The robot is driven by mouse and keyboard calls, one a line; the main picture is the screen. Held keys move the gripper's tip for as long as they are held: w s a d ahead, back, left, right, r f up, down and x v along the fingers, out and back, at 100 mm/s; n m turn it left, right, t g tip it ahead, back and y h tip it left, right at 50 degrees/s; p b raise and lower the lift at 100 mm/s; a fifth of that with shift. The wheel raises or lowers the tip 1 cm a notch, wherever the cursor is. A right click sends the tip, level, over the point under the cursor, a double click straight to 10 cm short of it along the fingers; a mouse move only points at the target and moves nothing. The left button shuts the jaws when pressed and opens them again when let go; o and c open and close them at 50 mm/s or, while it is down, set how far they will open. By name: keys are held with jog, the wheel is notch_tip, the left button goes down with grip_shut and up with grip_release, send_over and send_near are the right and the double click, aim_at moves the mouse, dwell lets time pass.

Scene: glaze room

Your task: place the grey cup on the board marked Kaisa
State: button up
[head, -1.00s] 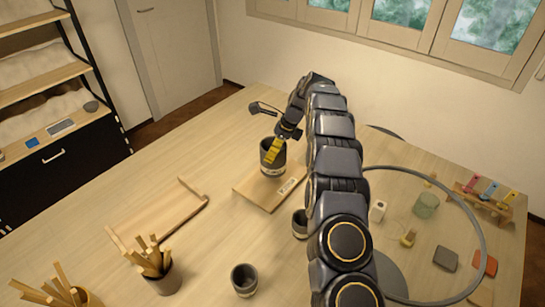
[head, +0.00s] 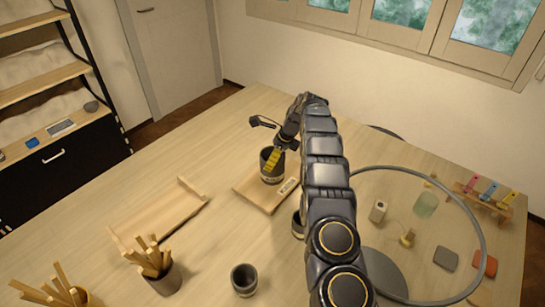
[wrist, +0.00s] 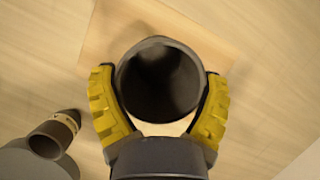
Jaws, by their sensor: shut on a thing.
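A dark grey cup (head: 265,170) with a pale band near its base is over a light wooden board (head: 247,191) with a label plate (head: 288,186) at its front edge. The label's writing is too small to read. My gripper (head: 275,160) is shut on the cup, its yellow fingers at the cup's sides. In the wrist view, the grey cup (wrist: 160,78) is between both fingers, opening toward the camera, with the board (wrist: 205,38) beneath. The cup looks about upright. I cannot tell whether its base touches the board.
Another grey cup (head: 244,280) stands in front; one more (head: 298,225) is partly behind my arm. A wooden tray (head: 155,218) and pots of sticks (head: 166,279) are on the left. A large ring (head: 484,245) and small items stand right. The table's far left is clear.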

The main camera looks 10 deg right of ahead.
jog(key=o, duration=1)
jog(key=shift+c, duration=0.2)
jog(key=v, duration=1.1)
jog(key=s+a+r+n+g, duration=0.1)
jog(key=s+a+r+n, duration=0.2)
jog(key=s+r+n, duration=0.55)
jog(key=s+a+r+n+g, duration=0.1)
jog(key=s+a+r+n, duration=0.3)
jog(key=s, duration=0.7)
jog(key=s+d+n+h, duration=0.1)
jog(key=s+d+n, duration=0.1)
jog(key=s, duration=0.7)
jog(key=s+d+f+n+g+h, duration=0.1)
jog(key=s+n, duration=0.3)
jog(key=s, duration=0.6)
jog(key=s+d+n+h, duration=0.2)
jog(key=s+n, duration=0.2)
jog(key=s, duration=0.5)
jog(key=shift+s+d+f+g, duration=0.25)
jog(key=shift+d+f+g, duration=0.05)
jog(key=shift+d+f, duration=0.1)
